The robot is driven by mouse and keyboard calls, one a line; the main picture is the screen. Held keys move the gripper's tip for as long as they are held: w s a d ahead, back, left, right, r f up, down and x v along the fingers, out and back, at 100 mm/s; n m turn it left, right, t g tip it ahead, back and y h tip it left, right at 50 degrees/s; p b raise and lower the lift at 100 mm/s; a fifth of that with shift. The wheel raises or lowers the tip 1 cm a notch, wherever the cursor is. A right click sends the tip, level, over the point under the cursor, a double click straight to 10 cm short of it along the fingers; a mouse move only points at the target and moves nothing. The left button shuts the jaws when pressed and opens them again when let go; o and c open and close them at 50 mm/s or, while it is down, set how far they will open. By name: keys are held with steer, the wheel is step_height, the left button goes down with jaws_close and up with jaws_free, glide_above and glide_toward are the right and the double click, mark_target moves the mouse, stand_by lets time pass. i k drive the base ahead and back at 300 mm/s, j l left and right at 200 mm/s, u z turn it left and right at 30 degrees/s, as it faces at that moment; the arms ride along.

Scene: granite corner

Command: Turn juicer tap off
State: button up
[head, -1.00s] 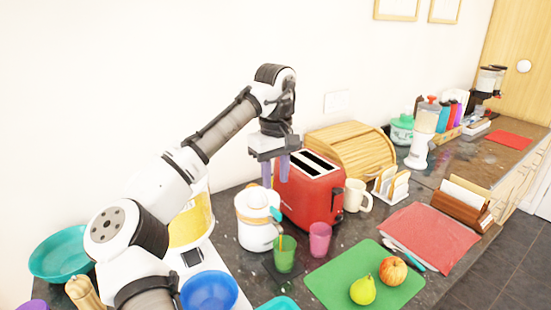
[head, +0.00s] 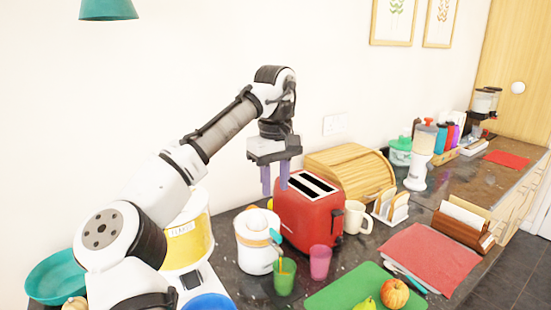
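The juicer (head: 255,257) is a white, rounded appliance with an orange band, standing on the dark counter in front of the red toaster. A teal part on its right side looks like the tap lever (head: 275,237); its exact position is too small to tell. A green cup (head: 284,280) with an orange strip showing in it stands by the tap side. My gripper (head: 275,179) points down above the juicer, in front of the toaster's left end. Its two purple fingers are apart with nothing between them, and it touches nothing I can see.
The red toaster (head: 308,212) stands close behind and right of the juicer. A pink cup (head: 320,262) is right of the green cup. A cream mug (head: 356,217) and a green board (head: 345,290) with fruit lie further right. A yellow canister (head: 188,245) is left.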

mark_target(277, 238)
steer(key=k, duration=0.95)
